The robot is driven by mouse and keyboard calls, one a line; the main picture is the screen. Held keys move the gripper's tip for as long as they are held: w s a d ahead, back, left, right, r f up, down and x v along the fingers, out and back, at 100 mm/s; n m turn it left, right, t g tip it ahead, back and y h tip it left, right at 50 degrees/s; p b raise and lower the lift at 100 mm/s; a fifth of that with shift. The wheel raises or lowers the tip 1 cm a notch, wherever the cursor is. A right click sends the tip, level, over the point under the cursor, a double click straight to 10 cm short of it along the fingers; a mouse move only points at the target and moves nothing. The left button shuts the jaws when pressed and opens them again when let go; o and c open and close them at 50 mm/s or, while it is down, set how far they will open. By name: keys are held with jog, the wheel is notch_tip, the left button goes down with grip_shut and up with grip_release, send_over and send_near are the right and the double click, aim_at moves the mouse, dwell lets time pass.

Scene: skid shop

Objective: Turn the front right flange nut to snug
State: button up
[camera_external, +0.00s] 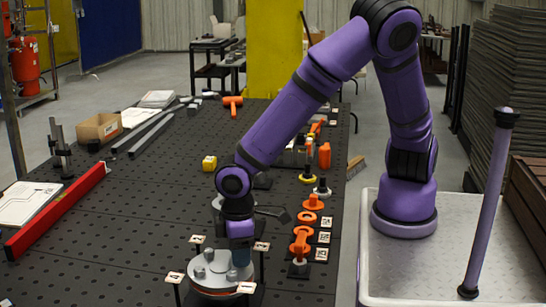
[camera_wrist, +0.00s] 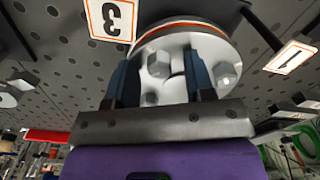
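The round grey flange (camera_external: 215,285) has an orange ring under its rim and stands on the dark perforated table. It also shows in the wrist view (camera_wrist: 215,42). Grey nuts stand on it, one at the front left (camera_external: 199,272) and one at the front right (camera_external: 232,275) in the external view. In the wrist view one nut (camera_wrist: 158,65) shows between my fingers, and another (camera_wrist: 225,73) shows right of them. My gripper (camera_external: 240,263) points down at the flange's right side. In the wrist view my gripper (camera_wrist: 161,72) has its fingers wide apart, with nothing clamped. Finger contact with the flange is unclear.
Numbered tags on posts stand around the flange, including tag 3 (camera_wrist: 110,17) and tag 1 (camera_wrist: 291,57). Orange fittings (camera_external: 300,243) line the table's right side. A red level (camera_external: 55,212) lies at left. The table's middle is mostly clear.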

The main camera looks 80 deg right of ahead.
notch_tip(320, 180, up, 11)
dwell(0.7)
jog(key=shift+f, duration=0.15)
jog(key=f+n, duration=0.3)
jog(key=n, duration=0.1)
jog(key=f+n, duration=0.8)
jog(key=shift+s+d, duration=0.1)
jog(key=shift+d, duration=0.15)
dwell(0.5)
jog(key=shift+r, duration=0.1)
grip_shut()
